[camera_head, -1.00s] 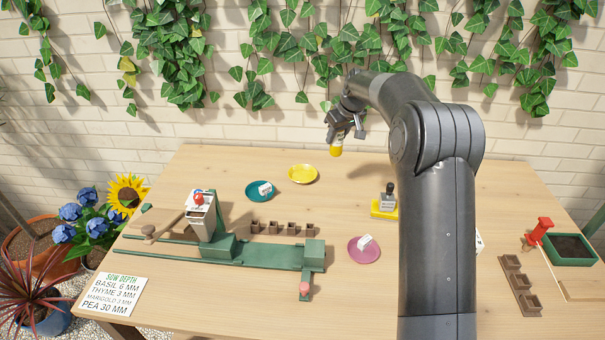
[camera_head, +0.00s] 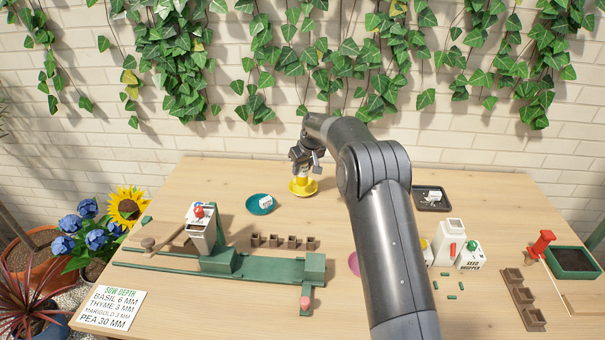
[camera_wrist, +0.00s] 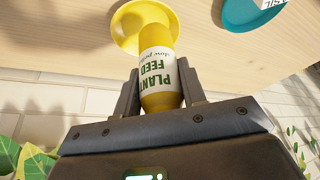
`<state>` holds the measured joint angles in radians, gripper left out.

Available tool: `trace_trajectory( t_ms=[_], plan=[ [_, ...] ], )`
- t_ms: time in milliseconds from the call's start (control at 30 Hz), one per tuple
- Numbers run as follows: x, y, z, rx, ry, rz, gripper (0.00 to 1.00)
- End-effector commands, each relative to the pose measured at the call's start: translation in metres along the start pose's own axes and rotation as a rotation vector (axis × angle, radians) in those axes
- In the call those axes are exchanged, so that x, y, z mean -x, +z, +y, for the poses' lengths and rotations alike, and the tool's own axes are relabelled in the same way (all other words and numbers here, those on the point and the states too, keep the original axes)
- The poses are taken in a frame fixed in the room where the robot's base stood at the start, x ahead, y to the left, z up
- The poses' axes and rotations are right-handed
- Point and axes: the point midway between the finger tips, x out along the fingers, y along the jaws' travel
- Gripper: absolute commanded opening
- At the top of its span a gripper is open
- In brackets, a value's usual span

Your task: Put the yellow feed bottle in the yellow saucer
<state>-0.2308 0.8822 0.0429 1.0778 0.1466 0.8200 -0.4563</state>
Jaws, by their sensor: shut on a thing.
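My gripper (camera_head: 303,167) is shut on the yellow feed bottle (camera_head: 302,180), which has a white band lettered "PLANT FEED". In the wrist view the bottle (camera_wrist: 160,80) stands between the two fingers (camera_wrist: 158,98). The yellow saucer (camera_head: 292,190) lies at the back middle of the table, directly under the bottle. The saucer (camera_wrist: 125,28) also shows at the bottle's far end in the wrist view. The bottle's lower end is at or just over the saucer; I cannot tell whether they touch.
A teal saucer (camera_head: 252,207) with a small white block stands just left of the yellow one. A green rail fixture (camera_head: 270,264) and small brown pots lie in front. A dark tray (camera_head: 420,206) is at the back right. The table around the yellow saucer's back is clear.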

Motion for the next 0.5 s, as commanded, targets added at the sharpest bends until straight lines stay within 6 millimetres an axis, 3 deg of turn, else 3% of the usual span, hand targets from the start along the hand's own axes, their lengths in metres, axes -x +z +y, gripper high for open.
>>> trace_trajectory(
  t_ms=[167,500],
  plan=[
    [-0.023,0.010,0.000,0.000,0.000,0.000,0.08],
    [-0.026,0.011,0.000,0.000,0.000,0.001,0.08]
  ],
)
